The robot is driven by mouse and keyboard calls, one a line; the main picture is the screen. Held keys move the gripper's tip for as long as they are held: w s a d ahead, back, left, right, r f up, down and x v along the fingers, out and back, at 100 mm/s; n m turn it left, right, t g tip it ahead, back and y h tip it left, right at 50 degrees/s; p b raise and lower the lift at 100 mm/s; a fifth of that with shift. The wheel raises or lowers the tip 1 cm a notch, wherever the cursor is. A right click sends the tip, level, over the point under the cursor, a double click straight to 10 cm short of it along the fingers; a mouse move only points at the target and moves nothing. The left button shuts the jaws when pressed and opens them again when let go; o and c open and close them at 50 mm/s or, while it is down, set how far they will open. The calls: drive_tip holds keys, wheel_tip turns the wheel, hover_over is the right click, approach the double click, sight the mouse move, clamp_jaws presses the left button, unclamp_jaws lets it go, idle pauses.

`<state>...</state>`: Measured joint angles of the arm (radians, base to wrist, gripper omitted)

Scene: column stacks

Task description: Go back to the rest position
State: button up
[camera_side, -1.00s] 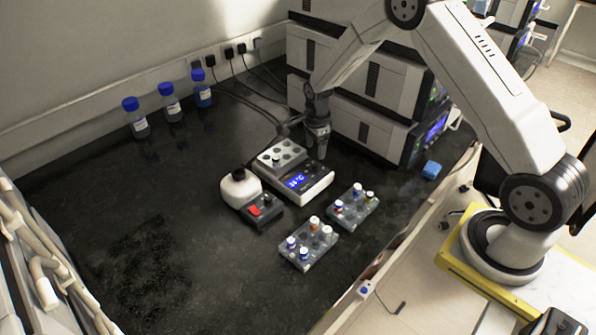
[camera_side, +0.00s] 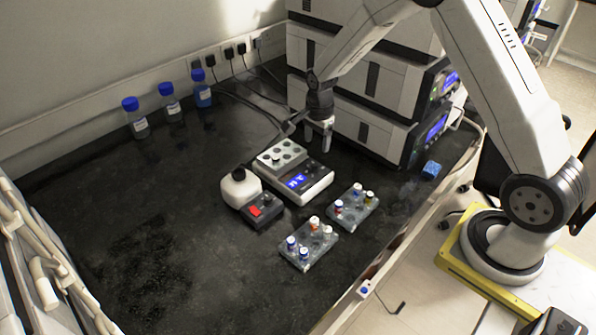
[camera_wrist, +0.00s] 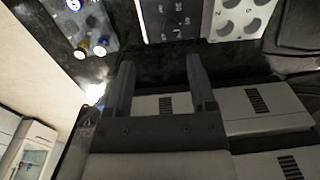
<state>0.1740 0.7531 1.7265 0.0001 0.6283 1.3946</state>
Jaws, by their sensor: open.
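My gripper (camera_side: 319,143) hangs above the black bench, in front of the stacked white instrument modules (camera_side: 372,95). In the wrist view my gripper (camera_wrist: 158,85) shows two dark fingers well apart with nothing between them. A heater block device (camera_side: 296,172) with a grey well plate and a blue display sits just below and left of it. The wrist view shows part of this device (camera_wrist: 172,20) at the top.
Two clear racks with capped vials stand in front, one nearer (camera_side: 308,246) and one farther right (camera_side: 352,206). A small mixer (camera_side: 262,211) with a white bottle is left. Several blue-capped bottles (camera_side: 170,103) line the back wall. A blue block (camera_side: 431,170) lies right. The left bench is clear.

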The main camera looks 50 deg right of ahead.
drive_tip(key=s+a+r+n+t, duration=0.1)
drive_tip(key=s+a+r+n, duration=0.3)
drive_tip(key=s+n, duration=0.5)
drive_tip(key=s+a+r+n+t, duration=0.1)
drive_tip(key=s+a+r+n, duration=0.3)
drive_tip(key=s+n, duration=0.5)
drive_tip(key=shift+s+a+r, duration=0.15)
drive_tip(key=shift+s+r, duration=0.3)
drive_tip(key=shift+r, duration=0.1)
